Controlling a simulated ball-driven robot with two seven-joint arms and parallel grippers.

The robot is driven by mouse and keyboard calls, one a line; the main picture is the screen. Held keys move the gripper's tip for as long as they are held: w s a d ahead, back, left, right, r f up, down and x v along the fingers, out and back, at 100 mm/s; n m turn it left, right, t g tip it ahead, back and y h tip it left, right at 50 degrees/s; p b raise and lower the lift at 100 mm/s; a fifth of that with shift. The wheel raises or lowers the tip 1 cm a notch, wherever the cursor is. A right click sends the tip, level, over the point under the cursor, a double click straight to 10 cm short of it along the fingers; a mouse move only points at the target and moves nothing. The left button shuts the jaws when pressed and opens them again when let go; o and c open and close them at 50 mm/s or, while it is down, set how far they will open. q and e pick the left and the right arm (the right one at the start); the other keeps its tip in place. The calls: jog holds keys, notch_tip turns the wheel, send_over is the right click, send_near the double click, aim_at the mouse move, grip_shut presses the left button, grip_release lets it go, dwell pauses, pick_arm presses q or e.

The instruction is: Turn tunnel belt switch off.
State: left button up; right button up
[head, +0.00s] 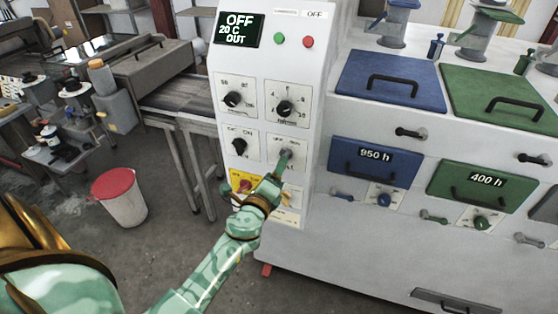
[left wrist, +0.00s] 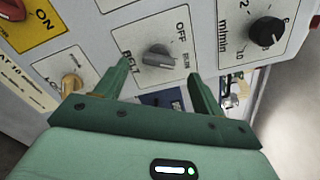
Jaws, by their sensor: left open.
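The belt switch, a grey rotary knob (left wrist: 158,57) on a white plate marked OFF, RUN and BELT, shows in the left wrist view. In the head view its plate (head: 273,147) is on the white control cabinet, with the knob mostly hidden by my fingers. I cannot tell exactly which mark the knob points at. My left gripper (head: 284,160) is open, with its tips at the panel. In the left wrist view the gripper (left wrist: 160,82) has one finger on each side of the knob, without a visible grip on it. My right gripper is not in view.
The cabinet's display (head: 240,30) reads OFF, 20 C, OUT. Near the switch are a black knob (head: 239,146), two dials above and a red-knobbed yellow plate (head: 243,184). Blue (head: 391,80) and green (head: 500,92) lids are on the right. A red-lidded bin (head: 120,200) stands left.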

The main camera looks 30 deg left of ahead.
pick_arm(q)
jog(key=x, duration=0.4)
jog(key=shift+w, duration=0.15)
jog(key=c, duration=1)
